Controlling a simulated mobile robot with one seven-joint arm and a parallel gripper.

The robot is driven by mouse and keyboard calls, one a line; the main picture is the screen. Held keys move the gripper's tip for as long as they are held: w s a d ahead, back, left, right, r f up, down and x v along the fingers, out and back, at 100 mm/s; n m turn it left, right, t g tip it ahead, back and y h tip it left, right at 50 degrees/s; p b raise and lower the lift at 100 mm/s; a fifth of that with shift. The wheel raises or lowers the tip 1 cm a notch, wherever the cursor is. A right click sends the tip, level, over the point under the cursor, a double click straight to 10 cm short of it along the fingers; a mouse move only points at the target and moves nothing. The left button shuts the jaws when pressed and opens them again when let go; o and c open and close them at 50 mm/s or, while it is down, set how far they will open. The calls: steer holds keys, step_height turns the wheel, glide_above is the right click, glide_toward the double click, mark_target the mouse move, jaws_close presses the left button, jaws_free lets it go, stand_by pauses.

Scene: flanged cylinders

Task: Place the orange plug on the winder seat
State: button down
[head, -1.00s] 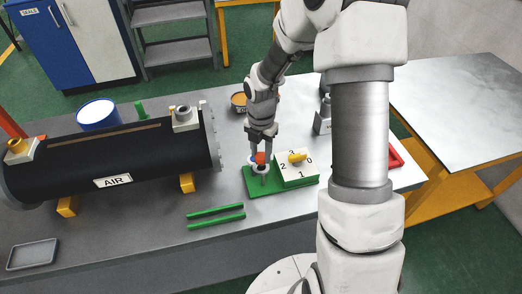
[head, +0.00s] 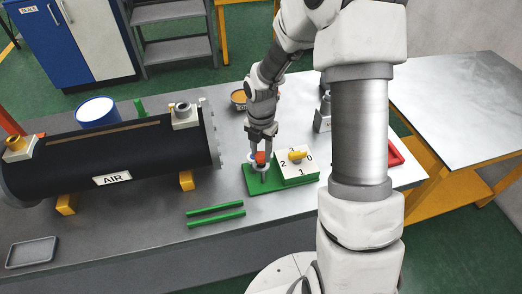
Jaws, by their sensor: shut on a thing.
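My gripper (head: 260,158) points down over the left part of a green base plate and is shut on the orange plug (head: 261,158). The plug sits between the fingertips, just above or on a pale round seat (head: 260,167) on the plate; I cannot tell whether they touch. I take this seat to be the winder seat. The green base (head: 263,187) also carries a white box (head: 297,168) with numbers and a yellow knob (head: 297,155), just right of my gripper.
A black cylinder marked AIR (head: 110,157) lies on yellow blocks at the left. Two green bars (head: 215,213) lie in front of the base. A grey tray (head: 32,252) is at the front left.

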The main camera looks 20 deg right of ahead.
steer(key=shift+f, duration=0.5)
stand_by(0.3)
steer(key=shift+c, duration=2)
jaws_free()
step_height(320, 180, up, 18)
steer(key=shift+f, duration=0.25)
